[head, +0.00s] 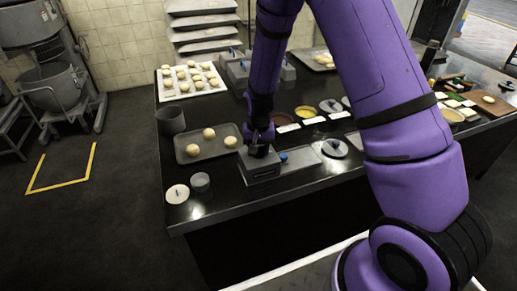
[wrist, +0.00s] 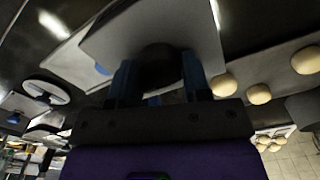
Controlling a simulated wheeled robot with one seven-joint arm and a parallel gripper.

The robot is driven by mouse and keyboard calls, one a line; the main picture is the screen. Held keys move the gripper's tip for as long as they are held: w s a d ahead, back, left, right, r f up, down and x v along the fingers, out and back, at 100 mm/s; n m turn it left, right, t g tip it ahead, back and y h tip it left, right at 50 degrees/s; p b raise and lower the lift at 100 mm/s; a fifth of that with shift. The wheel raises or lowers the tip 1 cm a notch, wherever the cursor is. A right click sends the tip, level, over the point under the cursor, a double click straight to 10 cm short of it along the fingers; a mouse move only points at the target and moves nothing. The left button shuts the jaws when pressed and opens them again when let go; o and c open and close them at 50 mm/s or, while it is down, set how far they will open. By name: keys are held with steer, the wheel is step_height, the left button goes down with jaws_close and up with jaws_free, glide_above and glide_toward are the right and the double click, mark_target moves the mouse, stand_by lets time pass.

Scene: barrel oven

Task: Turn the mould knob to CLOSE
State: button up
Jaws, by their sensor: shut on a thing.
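The mould, a grey box (head: 262,172), stands near the front edge of the dark counter. My gripper (head: 258,150) points down at its top and hides most of the knob in the head view. In the wrist view the dark round knob (wrist: 160,60) sits on the pale mould face (wrist: 105,38). The blue fingers of my gripper (wrist: 158,78) lie on either side of the knob, shut on it. I cannot read any CLOSE mark or tell the knob's angle.
A tray (head: 193,154) with dough balls lies left of the mould. A grey cup (head: 200,182) and a white round lid (head: 177,194) stand at the front left. A flat metal plate (head: 300,161) lies to the right. A larger grey device (head: 285,72) is behind.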

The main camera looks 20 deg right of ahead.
steer(key=shift+m, duration=0.4)
steer(key=o, duration=0.9)
steer(key=shift+o, duration=0.2)
steer(key=shift+r, duration=0.15)
step_height(320, 180, up, 11)
steer(key=shift+f, duration=0.2)
